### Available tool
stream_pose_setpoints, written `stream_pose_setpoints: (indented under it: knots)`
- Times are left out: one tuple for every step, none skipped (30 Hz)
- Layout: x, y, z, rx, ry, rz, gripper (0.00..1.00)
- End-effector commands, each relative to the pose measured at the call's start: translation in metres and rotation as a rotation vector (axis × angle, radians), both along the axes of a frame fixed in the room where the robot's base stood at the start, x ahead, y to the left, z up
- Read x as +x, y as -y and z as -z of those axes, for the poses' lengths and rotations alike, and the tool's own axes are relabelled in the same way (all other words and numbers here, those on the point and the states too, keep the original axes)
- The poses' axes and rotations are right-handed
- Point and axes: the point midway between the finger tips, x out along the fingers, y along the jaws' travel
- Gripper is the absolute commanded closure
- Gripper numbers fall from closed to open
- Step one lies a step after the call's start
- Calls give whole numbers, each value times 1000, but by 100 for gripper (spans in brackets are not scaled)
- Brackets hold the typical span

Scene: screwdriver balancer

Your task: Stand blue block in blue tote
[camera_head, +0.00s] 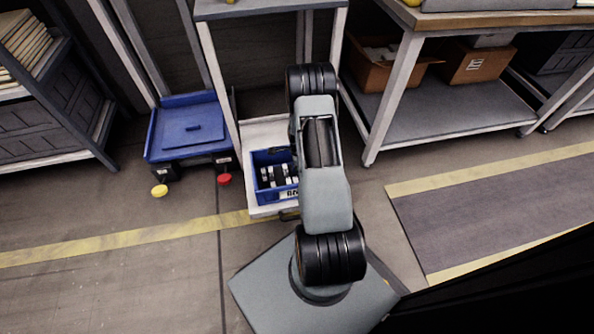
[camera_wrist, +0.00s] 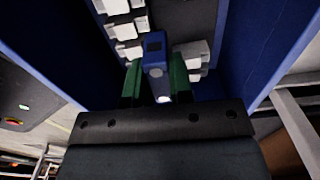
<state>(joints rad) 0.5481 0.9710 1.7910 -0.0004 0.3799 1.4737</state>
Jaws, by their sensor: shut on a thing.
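The blue tote (camera_head: 262,158) stands on a low white shelf, partly hidden behind my arm in the head view. Its blue walls (camera_wrist: 274,50) rise on both sides in the wrist view. My gripper (camera_wrist: 157,82) has green fingers and is shut on the blue block (camera_wrist: 154,48), which sits between them. The block and fingers are between the tote's walls. I cannot tell whether the block touches the tote's floor. In the head view my gripper and the block are hidden by my arm.
White pieces (camera_wrist: 124,30) stand in a row to the left of the block, with more white pieces (camera_wrist: 190,52) to its right. A blue lidded bin (camera_head: 188,125), a red cap (camera_head: 224,179) and a yellow cap (camera_head: 159,190) are left of the shelf. A workbench (camera_head: 450,100) stands at right.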

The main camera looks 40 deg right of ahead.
Motion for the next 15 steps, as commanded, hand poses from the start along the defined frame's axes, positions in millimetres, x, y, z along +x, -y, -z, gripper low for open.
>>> stream_pose_setpoints:
  knots:
    - [2,-2,6,0,-1,-1,100]
    - [4,-3,9,1,-2,-1,100]
    - [5,-4,14,1,-2,-1,100]
    - [4,-4,19,1,-2,0,100]
    - [4,-4,24,1,-2,0,100]
    - [4,-4,29,1,-2,0,100]
    - [4,-3,33,0,-1,0,100]
    - [4,-3,36,0,-1,0,100]
    - [4,-3,38,0,-1,0,100]
    - [4,-3,39,0,-1,0,100]
    - [4,-3,38,0,-1,0,100]
    - [4,-3,37,0,0,0,100]
    - [4,-3,37,0,0,0,100]
    - [4,-3,37,0,0,0,100]
    - [4,-3,37,0,0,0,100]
